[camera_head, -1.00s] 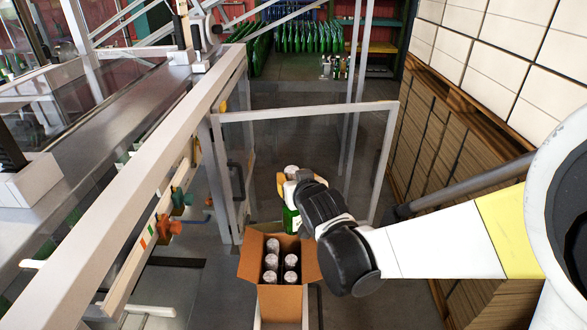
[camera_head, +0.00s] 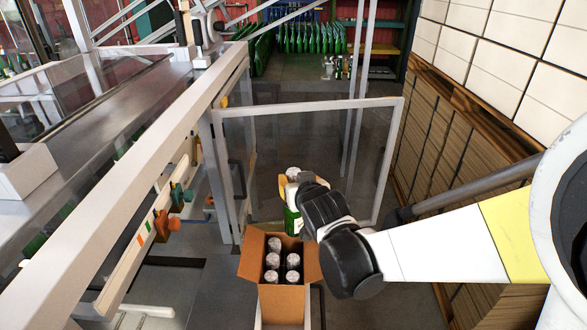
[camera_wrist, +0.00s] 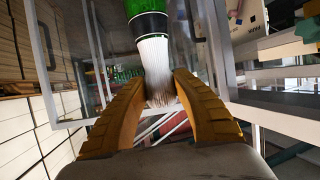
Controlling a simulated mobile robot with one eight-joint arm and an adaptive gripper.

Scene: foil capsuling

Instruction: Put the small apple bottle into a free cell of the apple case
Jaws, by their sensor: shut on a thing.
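My gripper (camera_wrist: 160,82) is shut on a green bottle (camera_head: 292,219) with a pale silver foil neck and cap. In the wrist view its foil neck (camera_wrist: 155,60) sits between the two ochre fingers. In the head view the bottle hangs roughly upright just behind the open cardboard case (camera_head: 281,304), near its back right corner. The case holds several bottles with silver foil tops (camera_head: 272,260) in two columns. The back right cell looks empty, though it is partly shaded. Any apple mark on bottle or case is not readable.
A framed clear panel (camera_head: 310,107) stands behind the bottle. A machine rail (camera_head: 130,190) runs along the left. Stacked cartons (camera_head: 450,150) on pallets stand at the right. Rows of green bottles (camera_head: 300,38) stand far back.

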